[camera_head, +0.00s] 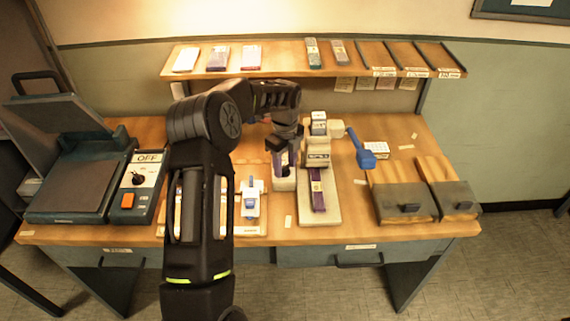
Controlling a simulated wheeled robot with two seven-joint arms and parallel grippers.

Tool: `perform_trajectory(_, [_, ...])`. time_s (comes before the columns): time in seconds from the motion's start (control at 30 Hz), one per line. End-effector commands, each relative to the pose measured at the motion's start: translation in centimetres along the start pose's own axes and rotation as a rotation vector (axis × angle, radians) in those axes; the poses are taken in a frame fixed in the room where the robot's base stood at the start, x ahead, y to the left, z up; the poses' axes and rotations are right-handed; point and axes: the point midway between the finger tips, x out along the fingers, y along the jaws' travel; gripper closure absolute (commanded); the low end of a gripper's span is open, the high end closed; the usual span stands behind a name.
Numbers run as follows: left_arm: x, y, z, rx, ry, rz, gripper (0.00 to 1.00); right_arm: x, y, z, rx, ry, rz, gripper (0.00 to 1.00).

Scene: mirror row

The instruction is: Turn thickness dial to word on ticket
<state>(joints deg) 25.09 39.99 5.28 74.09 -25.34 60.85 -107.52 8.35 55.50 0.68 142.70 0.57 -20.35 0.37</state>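A control box (135,190) on the left of the desk carries a white panel with the word OFF, a dark round dial (138,179) and an orange button. I cannot read any words around the dial. Small pale paper slips lie on the desk, one (288,221) in front of the cup; their writing is too small to read. My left gripper (285,150) points down over a pale cup (284,180) at the middle of the desk, well right of the dial. Something purple shows at its fingers; I cannot tell whether it is held. My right gripper is out of view.
A plate press with a raised lid (60,125) stands beside the control box. A stamping machine (318,150) with a blue-handled lever (362,150) stands right of the cup. Two lidded boxes (405,203) sit at the right. A shelf (285,72) runs behind.

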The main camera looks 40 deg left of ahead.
Motion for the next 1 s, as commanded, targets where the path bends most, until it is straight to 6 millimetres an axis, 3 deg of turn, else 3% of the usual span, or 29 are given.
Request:
perform_trajectory(0.53, [-0.05,-0.03,0.00,0.000,0.000,-0.001,1.00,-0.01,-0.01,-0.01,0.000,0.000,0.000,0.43])
perform_trajectory(1.0, [0.06,-0.08,0.02,-0.068,-0.001,-0.001,1.00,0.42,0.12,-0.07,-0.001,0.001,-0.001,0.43])
